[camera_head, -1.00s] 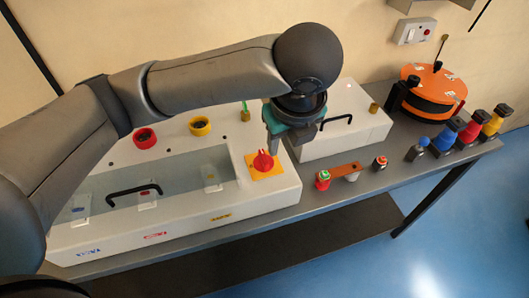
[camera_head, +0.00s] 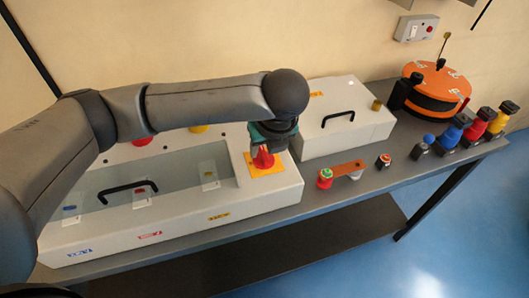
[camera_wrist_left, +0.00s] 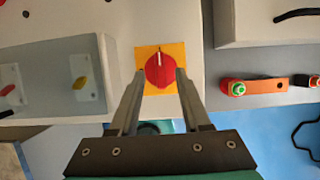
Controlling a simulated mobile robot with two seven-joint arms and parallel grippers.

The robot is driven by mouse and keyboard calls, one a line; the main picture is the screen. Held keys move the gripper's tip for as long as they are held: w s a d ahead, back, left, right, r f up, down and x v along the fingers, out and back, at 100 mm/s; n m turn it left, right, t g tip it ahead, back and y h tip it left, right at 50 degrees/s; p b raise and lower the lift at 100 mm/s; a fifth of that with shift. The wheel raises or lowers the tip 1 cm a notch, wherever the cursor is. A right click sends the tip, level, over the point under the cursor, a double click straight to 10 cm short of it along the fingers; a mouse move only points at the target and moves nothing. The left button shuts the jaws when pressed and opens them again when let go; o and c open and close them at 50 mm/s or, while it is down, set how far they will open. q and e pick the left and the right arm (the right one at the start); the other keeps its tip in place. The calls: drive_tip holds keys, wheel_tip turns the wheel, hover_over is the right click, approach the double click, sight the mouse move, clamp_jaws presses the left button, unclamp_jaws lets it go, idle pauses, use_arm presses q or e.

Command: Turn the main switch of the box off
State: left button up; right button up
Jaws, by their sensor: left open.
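The box (camera_head: 240,205) is a long white case with a clear window and a black handle. Its main switch (camera_head: 263,160) is a red rotary knob on a yellow square plate (camera_head: 266,170) at the box's right end. In the left wrist view the red knob (camera_wrist_left: 160,70) has a pale mark pointing toward the top of the picture. My left gripper (camera_wrist_left: 160,85) is open, with one finger on each side of the knob's near part. I cannot tell whether the fingers touch it. In the head view my left gripper (camera_head: 268,145) is at the knob, partly hiding it.
A smaller white box (camera_head: 345,120) with a black handle stands just right. An orange bar with a green-topped red button (camera_head: 325,178) lies on the grey table. An orange-topped drum (camera_head: 437,85) and several coloured connectors (camera_head: 497,118) stand farther right.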

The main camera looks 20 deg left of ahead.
use_arm(q)
drive_tip(key=shift+x, duration=1.1)
clamp_jaws()
